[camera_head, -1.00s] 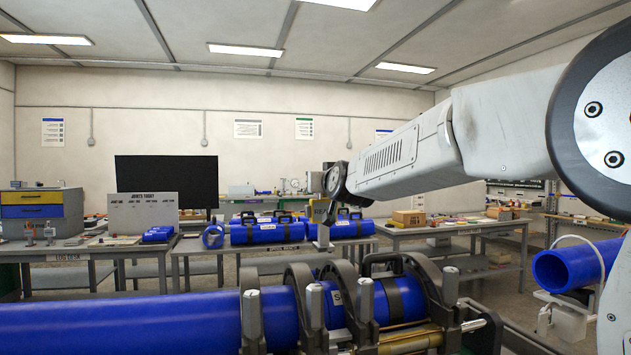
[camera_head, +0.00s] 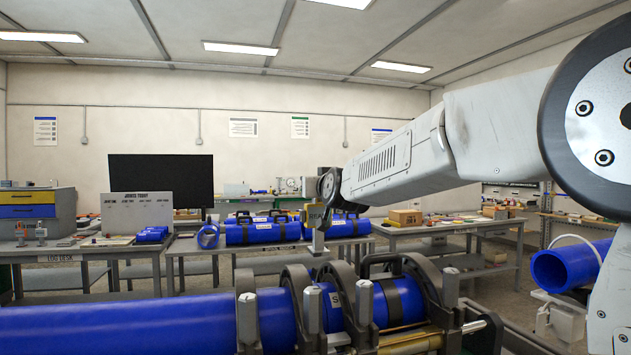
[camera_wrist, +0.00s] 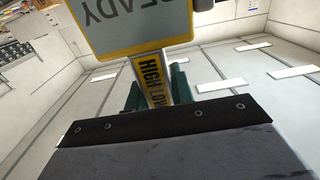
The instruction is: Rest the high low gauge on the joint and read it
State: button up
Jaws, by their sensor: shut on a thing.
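The high low gauge (camera_head: 316,215) has a yellow-edged face with part of "READY" showing, and a grey stem below it. In the wrist view its screen reads "READY" upside down, above a yellow "HIGH LOW" label (camera_wrist: 153,82). My gripper (camera_wrist: 155,92) is shut on the gauge; the dark gripper body hides its lower part. In the head view the gauge is upright, and its stem's lower end shows above the clamped blue pipe (camera_head: 120,328). The joint area (camera_head: 333,308) lies among the clamp rings; the exact seam is hard to make out. Contact with it cannot be told.
Grey clamp rings (camera_head: 296,285) with upright posts surround the pipe, and a black handle (camera_head: 383,262) rises just right of the gauge. Benches with blue pipe pieces (camera_head: 262,232) stand behind. Another blue pipe (camera_head: 570,265) is at right.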

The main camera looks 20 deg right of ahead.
aim_at(320, 215)
jog(key=shift+f, duration=4.35)
dwell(0.3)
jog(key=shift+r, duration=0.1)
notch_tip(320, 215, up, 7)
dwell(0.9)
dwell(1.4)
